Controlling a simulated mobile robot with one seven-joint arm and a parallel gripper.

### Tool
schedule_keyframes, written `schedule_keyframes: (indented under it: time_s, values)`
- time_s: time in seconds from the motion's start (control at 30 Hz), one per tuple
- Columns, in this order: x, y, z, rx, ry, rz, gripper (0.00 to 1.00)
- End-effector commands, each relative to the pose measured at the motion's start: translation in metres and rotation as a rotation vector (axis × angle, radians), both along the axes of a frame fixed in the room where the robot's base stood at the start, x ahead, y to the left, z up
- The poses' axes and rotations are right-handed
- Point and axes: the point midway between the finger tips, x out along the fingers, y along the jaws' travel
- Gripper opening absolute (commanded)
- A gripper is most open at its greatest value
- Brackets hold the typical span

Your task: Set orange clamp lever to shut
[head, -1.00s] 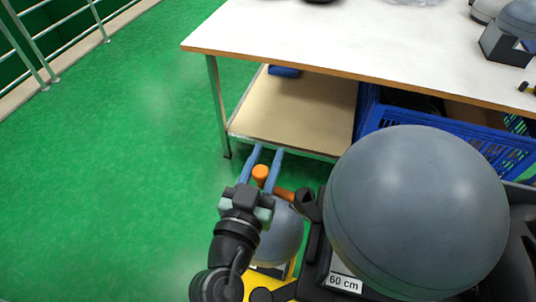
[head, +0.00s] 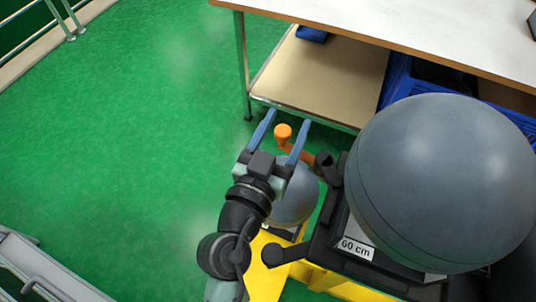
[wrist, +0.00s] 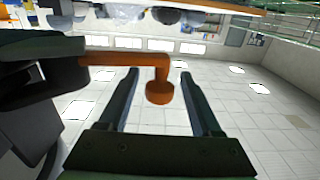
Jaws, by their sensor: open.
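The orange clamp lever (head: 283,134) juts left from a dark clamp pivot (head: 325,163) beside the large grey ball (head: 440,180). It ends in a round orange knob. My gripper (head: 285,128) is open, with its two blue-grey fingers on either side of the knob in the head view. In the wrist view the lever's arm (wrist: 125,58) comes in from the left, and the knob (wrist: 159,92) hangs between the open fingers (wrist: 155,95). I cannot tell whether either finger touches it.
A smaller grey ball (head: 294,195) sits below my gripper. A white-topped table (head: 420,30) with a lower shelf (head: 310,80) and a blue crate (head: 400,85) stands behind. A "60 cm" label (head: 356,248) is by the large ball. Green floor (head: 120,150) is clear at left.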

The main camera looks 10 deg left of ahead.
Motion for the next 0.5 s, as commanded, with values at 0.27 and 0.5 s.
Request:
schedule_keyframes:
  time_s: [0.27,0.5]
  values:
    - [-0.058,0.011,-0.004,0.003,0.003,0.002,0.66]
    - [-0.096,0.018,-0.003,0.001,0.002,0.001,0.66]
